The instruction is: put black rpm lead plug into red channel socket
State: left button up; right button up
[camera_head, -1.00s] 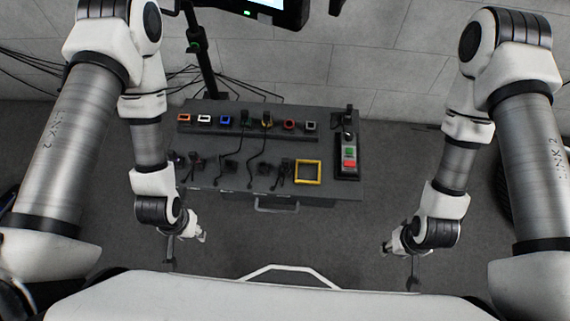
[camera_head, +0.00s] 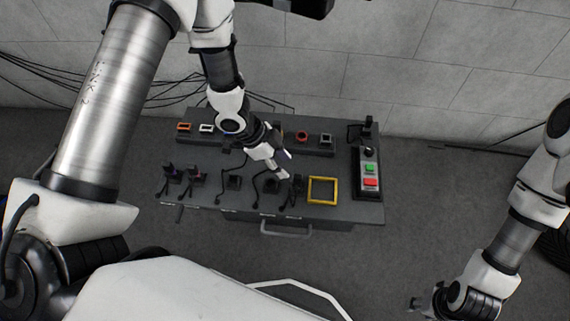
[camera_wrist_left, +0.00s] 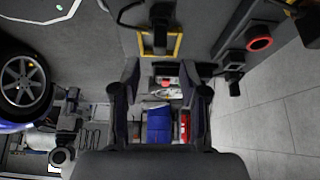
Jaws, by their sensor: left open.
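The red channel socket (camera_head: 302,136) is a red-ringed port in the back row of the bench; it also shows at the right of the left wrist view (camera_wrist_left: 260,44). A black plug with a cable (camera_head: 298,186) stands beside the yellow square frame; a black plug (camera_wrist_left: 160,28) shows ahead of the fingers in the left wrist view. I cannot tell which black plug is the rpm lead. My left gripper (camera_head: 286,165) is open and empty above the bench, near that plug. My right gripper (camera_head: 416,303) is low at the right, away from the bench; its fingers are too small to read.
Several black plugs with cables, including one at the left (camera_head: 170,174), stand along the bench front. A yellow square frame (camera_head: 322,191) lies at the right. A control box (camera_head: 369,172) with green and red buttons stands at the right end. Dark cables cross the bench.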

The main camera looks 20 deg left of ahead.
aim_at(294, 176)
pick_arm(q)
jog(key=b+x, duration=0.4)
jog(key=x, duration=0.3)
jog(key=shift+f+b, duration=0.2)
jog(key=shift+b, duration=0.1)
jog(key=shift+w+d+f, duration=0.15)
jog(key=shift+d+f, duration=0.1)
jog(key=shift+f, duration=0.25)
grip_shut()
jog(key=shift+r, duration=0.1)
jog(key=shift+r+p, duration=3.55)
jog(key=shift+p, duration=0.15)
